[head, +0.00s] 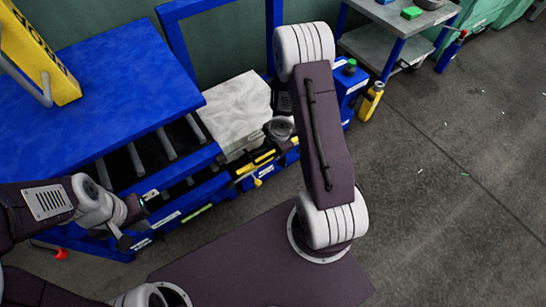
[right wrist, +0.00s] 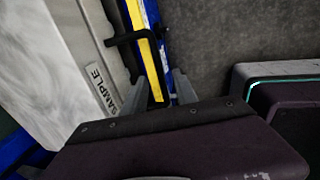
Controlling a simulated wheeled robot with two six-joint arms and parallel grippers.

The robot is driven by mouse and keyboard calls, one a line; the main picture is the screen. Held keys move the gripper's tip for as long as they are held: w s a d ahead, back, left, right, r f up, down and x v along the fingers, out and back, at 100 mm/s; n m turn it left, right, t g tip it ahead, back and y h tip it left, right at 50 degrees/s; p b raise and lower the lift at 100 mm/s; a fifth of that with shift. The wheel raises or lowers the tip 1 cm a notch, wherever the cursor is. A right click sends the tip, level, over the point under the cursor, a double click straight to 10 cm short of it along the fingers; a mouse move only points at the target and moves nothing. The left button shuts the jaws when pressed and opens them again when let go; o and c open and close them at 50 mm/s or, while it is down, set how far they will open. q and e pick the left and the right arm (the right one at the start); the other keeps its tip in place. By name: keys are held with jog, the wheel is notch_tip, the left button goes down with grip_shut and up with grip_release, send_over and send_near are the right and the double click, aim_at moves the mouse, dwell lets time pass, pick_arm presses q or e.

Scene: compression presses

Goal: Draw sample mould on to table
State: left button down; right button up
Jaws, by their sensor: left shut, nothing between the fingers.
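The sample mould is a pale grey, marbled block (head: 237,100) on the roller section beside the blue table (head: 110,70). In the right wrist view the mould (right wrist: 40,70) fills the left side, with a "SAMPLE" label and a black handle (right wrist: 128,38) on its side. My right gripper (right wrist: 158,84) is open, its two fingers spread on either side of the handle's bar; contact cannot be told. In the head view its fingers are hidden behind my arm and wrist. My left gripper (head: 138,212) is shut and empty, near the front edge of the rollers.
A yellow frame (head: 40,60) stands on the table's far left. A grey cart (head: 410,20) is at the back.

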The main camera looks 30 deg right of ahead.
aim_at(273, 155)
jog(key=f, duration=0.1)
jog(key=f+b, duration=0.1)
jog(key=f, duration=0.1)
jog(key=shift+w+f, duration=0.15)
jog(key=shift+w, duration=0.15)
grip_shut()
dwell(1.0)
